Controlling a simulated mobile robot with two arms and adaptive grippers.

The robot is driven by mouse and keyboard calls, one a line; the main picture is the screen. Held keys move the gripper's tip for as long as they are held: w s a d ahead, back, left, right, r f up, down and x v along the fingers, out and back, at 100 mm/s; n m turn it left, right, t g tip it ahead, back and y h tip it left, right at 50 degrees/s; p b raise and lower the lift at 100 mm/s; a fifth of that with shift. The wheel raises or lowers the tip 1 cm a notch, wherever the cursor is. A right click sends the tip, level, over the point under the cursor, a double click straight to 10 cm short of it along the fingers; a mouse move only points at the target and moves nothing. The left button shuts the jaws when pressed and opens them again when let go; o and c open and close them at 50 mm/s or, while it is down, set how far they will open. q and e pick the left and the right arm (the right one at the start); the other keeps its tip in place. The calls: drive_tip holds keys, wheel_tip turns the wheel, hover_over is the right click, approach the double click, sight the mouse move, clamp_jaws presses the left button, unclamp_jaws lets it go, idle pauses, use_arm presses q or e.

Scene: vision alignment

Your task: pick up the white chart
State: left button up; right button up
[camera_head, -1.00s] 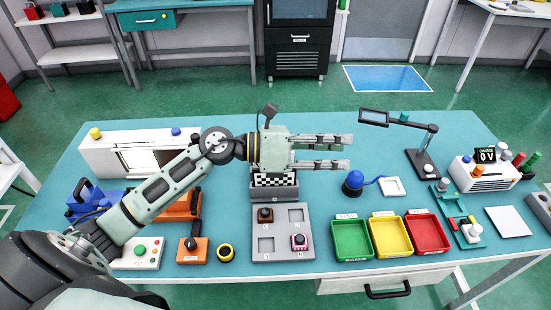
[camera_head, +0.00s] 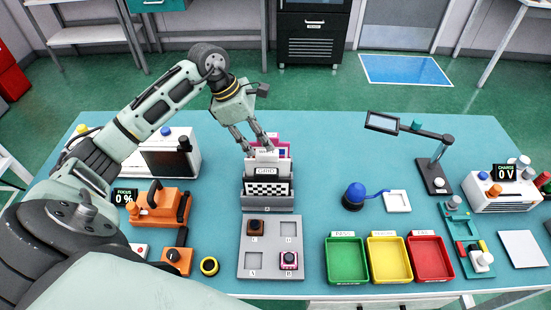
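A grey rack (camera_head: 267,204) on the bench holds several upright charts in a row. At the front is a black-and-white checkered chart (camera_head: 267,188), and behind it a chart labelled GRID (camera_head: 265,171). Behind that stands a white chart (camera_head: 281,153) with a small label too blurred to read surely. A pink-and-purple chart shows at the back. My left gripper (camera_head: 258,150) comes from behind and above, pointing down at the rear charts. Its two fingers are apart, with tips by the white chart's top edge; I cannot tell whether they touch it. My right gripper is out of view.
A grey tray (camera_head: 271,270) with dark and pink blocks lies in front of the rack. Green, yellow and red bins (camera_head: 387,285) stand to the right. An orange device (camera_head: 160,210) stands left.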

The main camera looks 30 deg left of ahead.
sight(274, 166)
use_arm(q)
drive_tip(key=shift+s+d+f+p, duration=0.1)
drive_tip(key=shift+d+f+p, duration=0.25)
drive_tip(key=shift+f, duration=0.25)
drive_tip(key=shift+d+f+p, duration=0.25)
drive_tip(key=shift+d+f, duration=0.1)
drive_tip(key=shift+f, duration=0.2)
drive_tip(key=p+x, duration=0.1)
drive_tip(key=x, duration=0.3)
drive_tip(key=shift+s+a, duration=0.1)
drive_tip(key=shift+s, duration=0.05)
drive_tip(key=p+x, duration=0.2)
drive_tip(key=x, duration=0.2)
drive_tip(key=shift+p, duration=0.3)
drive_tip(key=shift+f, duration=0.3)
drive_tip(key=shift+w+f, duration=0.1)
drive_tip(key=shift+w, duration=0.15)
drive_tip(key=shift+c, duration=0.9)
drive_tip(key=shift+s, duration=0.1)
drive_tip(key=shift+c, duration=0.9)
clamp_jaws()
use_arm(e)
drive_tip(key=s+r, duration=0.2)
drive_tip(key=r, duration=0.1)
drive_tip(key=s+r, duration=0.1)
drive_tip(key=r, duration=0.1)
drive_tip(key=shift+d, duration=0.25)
